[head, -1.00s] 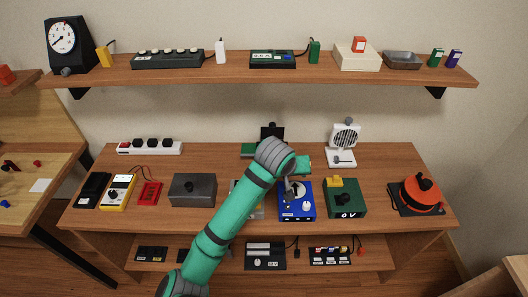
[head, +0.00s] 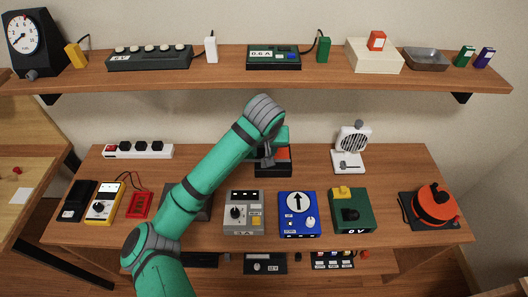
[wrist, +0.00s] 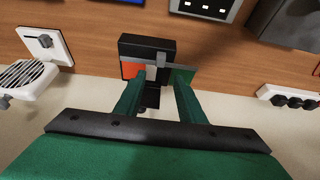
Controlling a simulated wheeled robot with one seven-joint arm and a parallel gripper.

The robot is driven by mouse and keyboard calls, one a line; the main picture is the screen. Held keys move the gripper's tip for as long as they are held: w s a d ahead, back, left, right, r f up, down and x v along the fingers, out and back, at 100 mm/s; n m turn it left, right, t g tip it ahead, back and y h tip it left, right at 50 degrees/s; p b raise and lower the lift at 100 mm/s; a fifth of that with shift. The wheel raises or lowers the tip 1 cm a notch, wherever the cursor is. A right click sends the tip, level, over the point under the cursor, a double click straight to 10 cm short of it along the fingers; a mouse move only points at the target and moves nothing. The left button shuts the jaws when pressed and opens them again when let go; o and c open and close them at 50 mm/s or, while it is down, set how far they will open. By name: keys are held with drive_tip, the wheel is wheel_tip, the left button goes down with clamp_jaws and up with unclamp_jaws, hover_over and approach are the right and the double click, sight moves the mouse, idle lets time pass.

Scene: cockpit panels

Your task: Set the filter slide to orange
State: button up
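The filter slide unit is a black box (wrist: 150,46) at the back of the table; it also shows in the head view (head: 273,170), partly behind my gripper. In the wrist view an orange panel (wrist: 131,69) is at its left, a grey upright piece (wrist: 157,62) is near the middle, and a green panel (wrist: 184,74) sticks out at the right. My gripper (wrist: 160,78) is over the slide with its two green fingers apart, one on each side of the grey piece. I cannot tell whether a finger touches it. My gripper also shows in the head view (head: 266,158).
A white fan (head: 352,147) stands to the right and a power strip (head: 139,151) to the left. A grey box (head: 244,213), a blue dial box (head: 299,214) and a green box (head: 350,211) line the front. A shelf (head: 230,84) runs above.

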drive_tip(key=x, duration=1)
drive_tip(key=shift+w+f, duration=0.2)
drive_tip(key=shift+f, duration=0.05)
clamp_jaws()
